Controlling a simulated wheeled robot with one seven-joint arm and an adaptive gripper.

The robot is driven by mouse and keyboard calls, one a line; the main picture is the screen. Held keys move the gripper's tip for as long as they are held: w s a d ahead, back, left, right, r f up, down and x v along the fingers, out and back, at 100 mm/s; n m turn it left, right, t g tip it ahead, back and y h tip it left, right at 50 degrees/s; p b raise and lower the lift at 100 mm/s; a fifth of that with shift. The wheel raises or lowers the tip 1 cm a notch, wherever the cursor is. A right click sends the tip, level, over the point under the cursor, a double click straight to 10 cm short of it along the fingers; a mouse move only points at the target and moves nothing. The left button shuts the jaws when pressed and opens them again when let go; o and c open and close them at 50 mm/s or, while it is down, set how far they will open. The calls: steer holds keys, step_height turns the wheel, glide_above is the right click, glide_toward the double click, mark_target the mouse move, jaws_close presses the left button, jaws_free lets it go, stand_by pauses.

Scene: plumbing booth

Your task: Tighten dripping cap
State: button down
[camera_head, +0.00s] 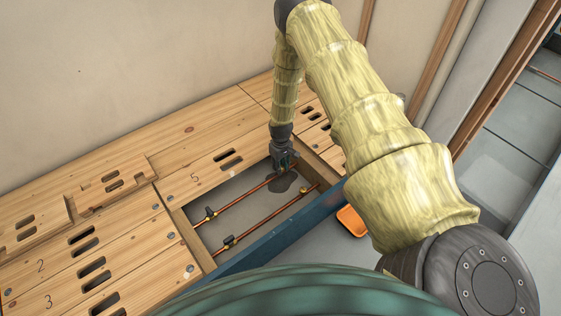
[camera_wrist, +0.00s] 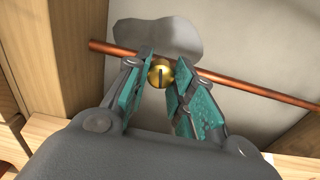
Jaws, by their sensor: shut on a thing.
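A brass cap (camera_wrist: 160,76) with a dark slot or mark on its face sits at a copper pipe (camera_wrist: 250,86) in the wrist view. My gripper (camera_wrist: 163,82) has its two teal-padded fingers on either side of the cap, shut on it. In the head view my gripper (camera_head: 282,160) reaches down into the open floor bay and hides the cap. The copper pipe (camera_head: 240,197) runs through the bay there. A dark wet patch (camera_head: 284,183) lies under the gripper, and this grey puddle (camera_wrist: 155,36) also shows beyond the pipe in the wrist view.
A second copper pipe (camera_head: 270,221) with fittings runs parallel in the bay. Wooden boards (camera_head: 200,150) with slots surround it, and a blue beam (camera_head: 290,233) bounds its near side. An orange tray (camera_head: 351,221) lies beyond the beam.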

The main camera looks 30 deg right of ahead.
steer(key=shift+m+p, duration=0.75)
steer(key=shift+m, duration=0.55)
steer(key=c, duration=2.2)
jaws_free()
jaws_close()
steer(key=o, duration=1)
jaws_free()
step_height(320, 180, up, 12)
